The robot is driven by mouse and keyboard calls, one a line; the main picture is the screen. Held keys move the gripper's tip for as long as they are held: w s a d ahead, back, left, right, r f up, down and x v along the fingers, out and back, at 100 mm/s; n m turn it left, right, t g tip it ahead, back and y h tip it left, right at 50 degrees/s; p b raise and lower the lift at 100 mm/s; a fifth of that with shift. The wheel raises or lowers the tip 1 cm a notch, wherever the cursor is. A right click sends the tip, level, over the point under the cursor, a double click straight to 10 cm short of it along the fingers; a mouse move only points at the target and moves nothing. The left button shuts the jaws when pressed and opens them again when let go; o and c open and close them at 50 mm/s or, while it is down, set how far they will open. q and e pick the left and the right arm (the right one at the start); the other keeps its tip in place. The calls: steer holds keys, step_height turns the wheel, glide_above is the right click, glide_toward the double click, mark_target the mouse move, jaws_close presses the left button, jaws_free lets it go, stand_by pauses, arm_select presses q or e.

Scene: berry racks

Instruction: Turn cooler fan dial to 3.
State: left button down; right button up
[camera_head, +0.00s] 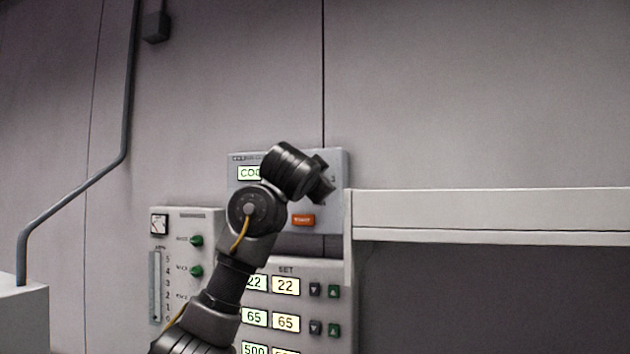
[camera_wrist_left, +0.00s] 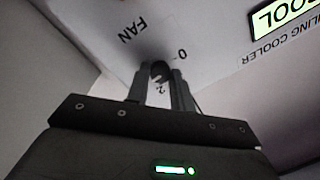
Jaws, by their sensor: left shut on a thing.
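The cooler panel (camera_head: 335,215) is a grey box on the wall, with a lit display (camera_head: 248,173) partly covered by my left arm. The display also shows in the left wrist view (camera_wrist_left: 282,17), upside down. My left gripper (camera_head: 325,188) is at the panel's right part and hides the fan dial in the head view. In the left wrist view my left gripper (camera_wrist_left: 160,82) is shut on the dark fan dial (camera_wrist_left: 159,69). The dial's pointer cannot be made out. My right gripper is not in view.
An orange button (camera_head: 303,220) sits below the gripper on the panel. A set-point panel (camera_head: 343,290) with several displays and buttons is below. A gauge panel (camera_head: 185,222) stands left. A pale shelf beam (camera_head: 490,215) begins just right of the cooler panel.

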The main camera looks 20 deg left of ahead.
arm_select(q)
steer(key=shift+f, duration=0.1)
steer(key=c, duration=1.2)
jaws_free()
steer(key=s+b, duration=0.5)
steer(key=s, duration=0.5)
steer(key=shift+s+d+b, duration=0.3)
steer(key=shift+s+b, duration=0.1)
steer(key=shift+a, duration=0.1)
